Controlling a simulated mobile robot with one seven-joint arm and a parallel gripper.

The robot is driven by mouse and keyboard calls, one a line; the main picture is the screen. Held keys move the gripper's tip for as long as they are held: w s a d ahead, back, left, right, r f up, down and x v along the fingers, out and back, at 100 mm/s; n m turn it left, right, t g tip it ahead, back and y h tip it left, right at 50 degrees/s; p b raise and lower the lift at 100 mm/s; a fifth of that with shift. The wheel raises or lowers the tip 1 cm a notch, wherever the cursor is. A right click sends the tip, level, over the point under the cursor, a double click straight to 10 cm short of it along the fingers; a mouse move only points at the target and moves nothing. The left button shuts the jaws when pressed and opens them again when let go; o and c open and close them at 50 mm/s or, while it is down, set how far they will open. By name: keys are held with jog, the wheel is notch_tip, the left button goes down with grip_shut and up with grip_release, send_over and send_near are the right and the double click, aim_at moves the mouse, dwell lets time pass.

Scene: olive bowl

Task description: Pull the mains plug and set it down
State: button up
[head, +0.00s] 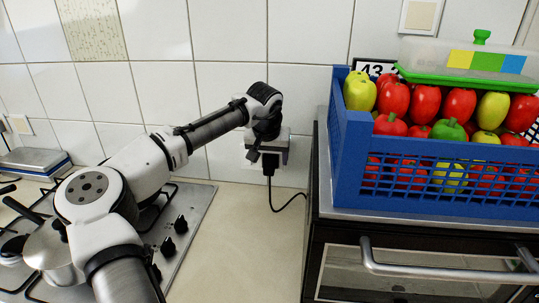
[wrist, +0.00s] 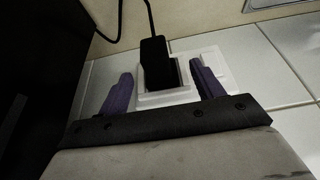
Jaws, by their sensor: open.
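The black mains plug (wrist: 158,66) sits in a white wall socket (wrist: 213,58) in the wrist view, with its cord (wrist: 150,18) running up and out of the picture. My gripper (wrist: 160,88) is open, with one purple finger on each side of the plug and a gap between each finger and the plug. In the head view my gripper (head: 262,152) is at the wall socket (head: 293,150) and hides most of the plug. The black cord (head: 272,195) hangs below it and curves right along the counter.
A lidded container (head: 450,58) rests on top. A gas hob (head: 190,215) is at left. The counter (head: 245,245) between hob and oven is clear.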

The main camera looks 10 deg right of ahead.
aim_at(268, 174)
jog(key=shift+w+d+f, duration=0.1)
jog(key=shift+w+f, duration=0.05)
jog(key=shift+f, duration=0.25)
jog(key=c, duration=1.1)
jog(key=shift+s+a+b, duration=0.1)
jog(key=shift+s+a, duration=0.15)
jog(key=shift+s, duration=0.4)
jog(key=shift+s+a+b, duration=0.15)
jog(key=shift+s+a, duration=0.15)
jog(key=shift+s, duration=0.3)
jog(key=shift+s+a+b, duration=0.1)
jog(key=shift+s+a, duration=0.15)
jog(key=shift+s, duration=0.4)
